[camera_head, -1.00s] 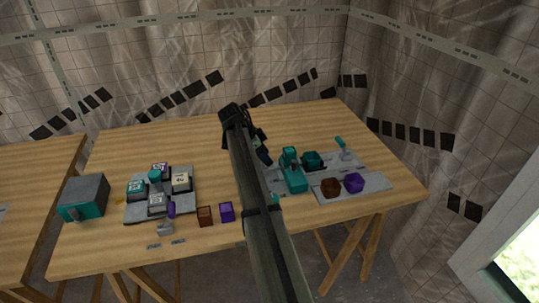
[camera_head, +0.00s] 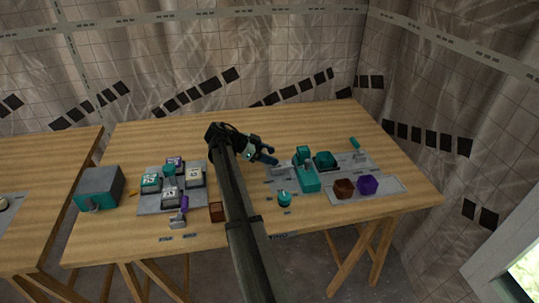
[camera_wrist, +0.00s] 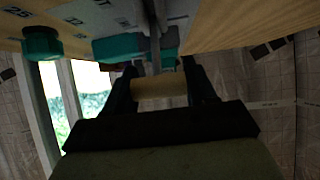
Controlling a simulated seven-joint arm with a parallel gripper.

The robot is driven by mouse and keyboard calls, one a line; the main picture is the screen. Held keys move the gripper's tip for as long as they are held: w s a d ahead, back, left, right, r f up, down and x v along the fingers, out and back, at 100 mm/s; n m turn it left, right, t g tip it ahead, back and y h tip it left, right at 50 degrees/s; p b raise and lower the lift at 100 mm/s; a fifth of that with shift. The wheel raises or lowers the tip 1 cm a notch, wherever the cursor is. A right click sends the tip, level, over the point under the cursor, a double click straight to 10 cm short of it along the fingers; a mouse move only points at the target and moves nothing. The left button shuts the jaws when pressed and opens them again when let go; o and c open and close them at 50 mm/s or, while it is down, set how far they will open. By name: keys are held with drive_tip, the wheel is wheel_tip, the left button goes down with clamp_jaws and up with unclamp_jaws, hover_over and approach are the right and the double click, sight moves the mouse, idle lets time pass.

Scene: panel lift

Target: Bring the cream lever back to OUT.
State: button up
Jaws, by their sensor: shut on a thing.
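My gripper (camera_head: 266,157) is over the left end of the right-hand grey panel, left of an upright teal block. In the wrist view my gripper (camera_wrist: 160,84) is shut on a cream cylinder, the grip of the cream lever (camera_wrist: 160,91). A grey bar runs up from near the grip across the panel (camera_wrist: 95,14), which bears partly cut-off lettering. I cannot read OUT surely or tell the lever's exact setting. The lever is hidden or too small in the head view.
The upright teal block (camera_head: 306,172) stands close on the right. A round teal piece (camera_head: 284,199) is in front. Brown (camera_head: 344,189) and purple (camera_head: 368,185) pieces are further right. A keypad (camera_head: 171,188) and a teal-grey box (camera_head: 99,188) are left. The back of the table is clear.

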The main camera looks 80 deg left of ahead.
drive_tip(key=shift+f, duration=0.1)
drive_tip(key=o, duration=1.4)
drive_tip(key=v, duration=1.4)
